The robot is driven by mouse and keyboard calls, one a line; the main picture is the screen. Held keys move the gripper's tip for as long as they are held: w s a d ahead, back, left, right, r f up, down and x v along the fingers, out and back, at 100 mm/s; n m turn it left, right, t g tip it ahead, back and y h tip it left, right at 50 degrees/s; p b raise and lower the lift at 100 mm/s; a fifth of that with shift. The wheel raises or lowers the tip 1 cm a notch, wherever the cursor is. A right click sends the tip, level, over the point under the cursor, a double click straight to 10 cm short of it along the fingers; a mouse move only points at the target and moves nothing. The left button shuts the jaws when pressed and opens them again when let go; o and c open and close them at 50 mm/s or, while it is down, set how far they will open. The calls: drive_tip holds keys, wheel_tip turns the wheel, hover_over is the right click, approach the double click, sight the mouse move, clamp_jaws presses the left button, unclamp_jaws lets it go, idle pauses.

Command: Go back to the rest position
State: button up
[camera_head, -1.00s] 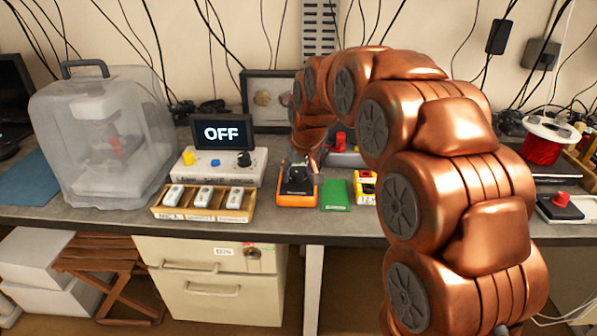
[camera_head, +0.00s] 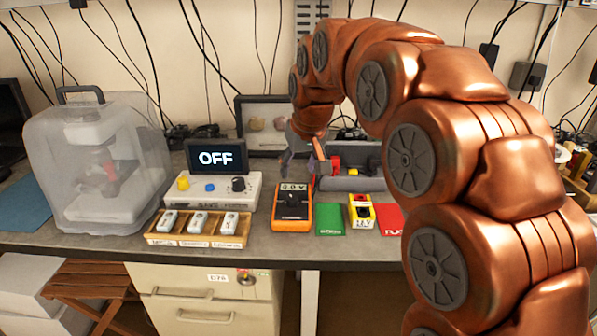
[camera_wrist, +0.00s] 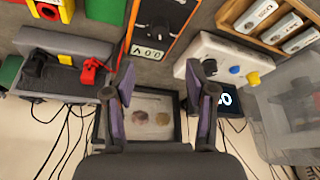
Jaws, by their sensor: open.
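My gripper (camera_head: 303,158) is open and empty above the back of the workbench (camera_head: 90,222), at the end of my copper arm. In the wrist view my gripper (camera_wrist: 165,100) shows its two fingers spread apart, with nothing between them but a framed picture (camera_wrist: 150,118) behind. The orange box with a black dial (camera_head: 292,206) lies on the bench below and in front of the fingers. It also shows at the top of the wrist view (camera_wrist: 158,22), apart from the fingers.
A control box with an OFF screen (camera_head: 215,158), a wooden tray of small devices (camera_head: 200,240) and a covered printer (camera_head: 98,150) stand on the left. Right of the orange box are a green card (camera_head: 329,219), a yellow block (camera_head: 361,211) and a red card (camera_head: 391,219).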

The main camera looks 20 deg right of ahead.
drive_tip(key=s+f+g+p, duration=0.3)
drive_tip(key=s+f, duration=0.1)
drive_tip(key=s, duration=1.5)
drive_tip(key=s+f+m+g+p, duration=0.1)
drive_tip(key=s+f+g+p, duration=0.2)
drive_tip(key=s, duration=1.6)
drive_tip(key=shift+a+f+p, duration=0.15)
drive_tip(key=shift+f+p, duration=0.6)
drive_tip(key=shift+f, duration=0.05)
